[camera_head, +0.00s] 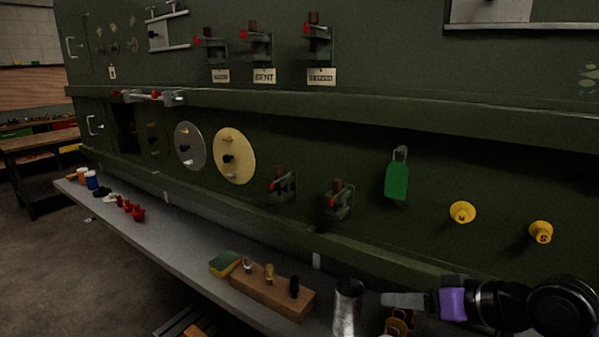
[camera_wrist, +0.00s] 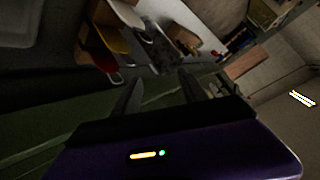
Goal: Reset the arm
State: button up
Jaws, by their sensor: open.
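My gripper (camera_head: 402,300) is at the lower right of the head view. Its purple body faces left and its grey fingers point left, above the shelf. My dark arm reaches in from the right edge. In the wrist view my gripper (camera_wrist: 160,92) shows two dark fingers spread apart, with nothing seen between them. A metal cup (camera_head: 348,305) stands just left of the fingertips in the head view; whether they touch it I cannot tell.
The grey shelf (camera_head: 190,243) runs along the green fuselage panel (camera_head: 330,160). A wooden block (camera_head: 272,290) with tools, a sponge (camera_head: 225,262) and red pieces (camera_head: 130,208) rest on it. Yellow knobs (camera_head: 462,212) and a green tag (camera_head: 397,181) are above my gripper. Open floor lies left.

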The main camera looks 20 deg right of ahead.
jog(key=w+a+m+t, duration=0.2)
jog(key=w+a+t, duration=0.1)
jog(key=a, duration=0.5)
jog(key=s+a+f+m+t+h, duration=0.2)
jog(key=s+a+f+m+t, duration=0.15)
jog(key=s+a+f, duration=0.2)
jog(key=s+a+f+g+h, duration=0.1)
jog(key=s+f+h, duration=0.15)
jog(key=s, duration=0.55)
jog(key=s+a+f+g+h, duration=0.1)
jog(key=s+a+f, duration=0.1)
jog(key=s+f, duration=0.35)
jog(key=s+d+r+n, duration=0.1)
jog(key=s+d+n, duration=0.1)
jog(key=s, duration=0.8)
jog(key=s+d+r+n, duration=0.2)
jog(key=s+n, duration=0.2)
jog(key=s, duration=0.5)
jog(key=shift+s+r+y, duration=0.25)
jog(key=shift+s+y, duration=0.1)
jog(key=shift+s, duration=0.05)
